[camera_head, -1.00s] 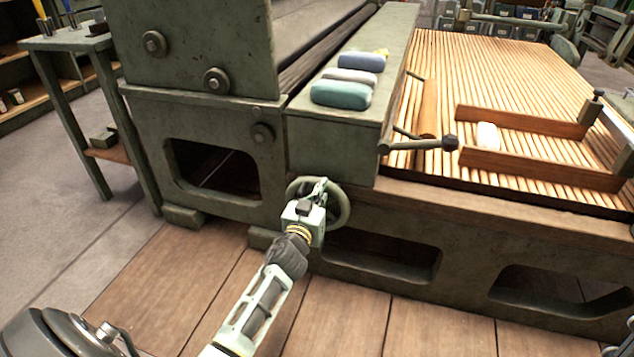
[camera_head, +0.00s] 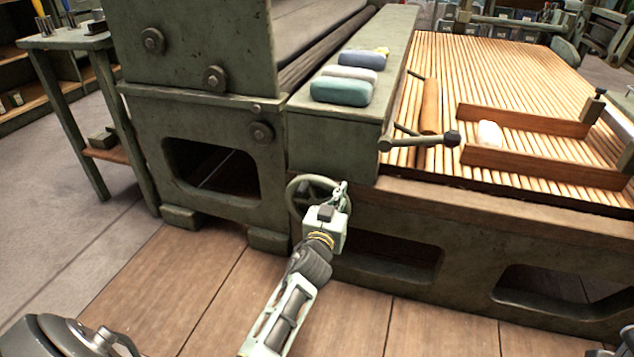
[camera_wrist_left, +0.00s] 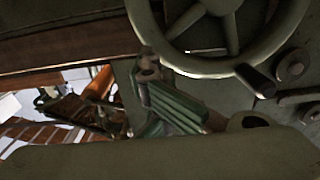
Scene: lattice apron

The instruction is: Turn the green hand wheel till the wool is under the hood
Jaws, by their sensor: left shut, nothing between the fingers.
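The green hand wheel (camera_head: 296,199) is on the front of the machine, partly behind my left gripper (camera_head: 341,188). The left gripper is shut and empty at the wheel's right side. In the left wrist view the wheel rim (camera_wrist_left: 205,66) fills the top, with a dark handle knob (camera_wrist_left: 257,81) on it. The closed fingers (camera_wrist_left: 150,68) are by the rim's lower left; I cannot tell whether they touch. The white wool (camera_head: 489,134) lies on the slatted lattice between two wooden rails, right of the green box-like hood (camera_head: 335,138), outside it. My right gripper is not seen.
Teal, grey and blue bundles (camera_head: 341,91) lie on top of the hood. A crank-like lever (camera_head: 425,141) sticks out over the lattice (camera_head: 480,70) just right of the hood. A small side table (camera_head: 75,42) stands at the left. The wooden floor before the machine is clear.

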